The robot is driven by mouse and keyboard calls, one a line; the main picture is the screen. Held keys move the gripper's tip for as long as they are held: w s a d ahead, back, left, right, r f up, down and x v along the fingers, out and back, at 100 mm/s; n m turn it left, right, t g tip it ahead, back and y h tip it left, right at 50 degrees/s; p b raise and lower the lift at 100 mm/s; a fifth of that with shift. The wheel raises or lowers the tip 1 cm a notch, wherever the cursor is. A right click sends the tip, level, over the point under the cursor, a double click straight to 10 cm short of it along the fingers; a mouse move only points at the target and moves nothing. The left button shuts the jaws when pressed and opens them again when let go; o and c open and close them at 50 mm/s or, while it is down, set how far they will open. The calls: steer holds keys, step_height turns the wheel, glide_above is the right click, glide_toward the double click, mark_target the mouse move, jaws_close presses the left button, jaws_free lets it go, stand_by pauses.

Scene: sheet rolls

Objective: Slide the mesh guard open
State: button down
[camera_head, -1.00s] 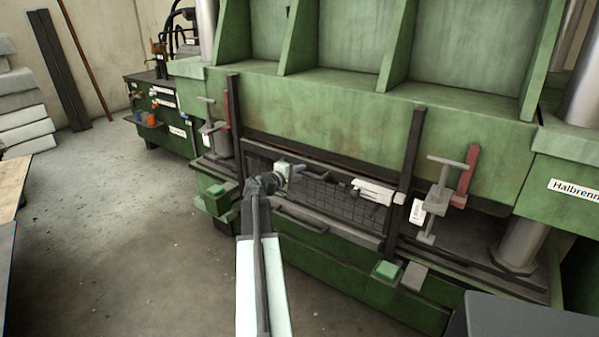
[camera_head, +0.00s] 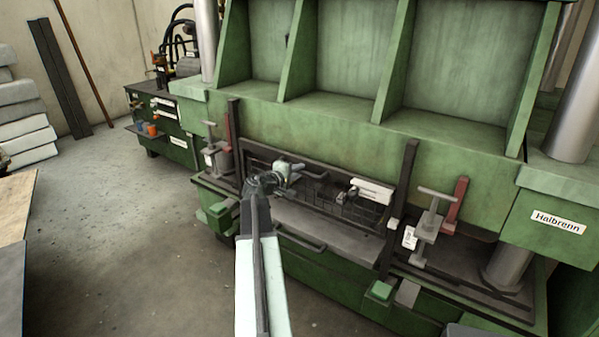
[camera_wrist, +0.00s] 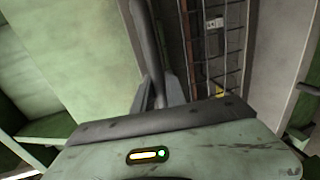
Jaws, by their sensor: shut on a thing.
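The mesh guard (camera_head: 372,213) is a dark-framed wire panel between two upright posts on the front of the green press. It has a white label (camera_head: 372,190) near its right end. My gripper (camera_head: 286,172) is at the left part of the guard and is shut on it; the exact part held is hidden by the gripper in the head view. In the wrist view, the fingers (camera_wrist: 159,92) close around a dark bar, with the guard's mesh (camera_wrist: 222,45) just to their right. A grey ledge (camera_head: 335,233) shows below the guard.
Dark posts stand left (camera_head: 233,140) and right (camera_head: 402,195) of the guard. Clamps with red bars sit outside them, one at the right (camera_head: 432,225). The floor at the left (camera_head: 130,220) is clear.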

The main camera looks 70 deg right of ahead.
step_height(320, 180, up, 13)
steer(key=p, duration=1)
steer(key=shift+f, duration=0.15)
steer(key=c, duration=1.4)
jaws_free()
steer(key=shift+a, duration=0.1)
steer(key=shift+o, duration=0.2)
steer(key=shift+a, duration=0.1)
steer(key=p+v, duration=0.1)
steer(key=v, duration=0.6)
steer(key=shift+w+a+p, duration=0.15)
steer(key=shift+a+p, duration=0.15)
steer(key=shift+p, duration=0.1)
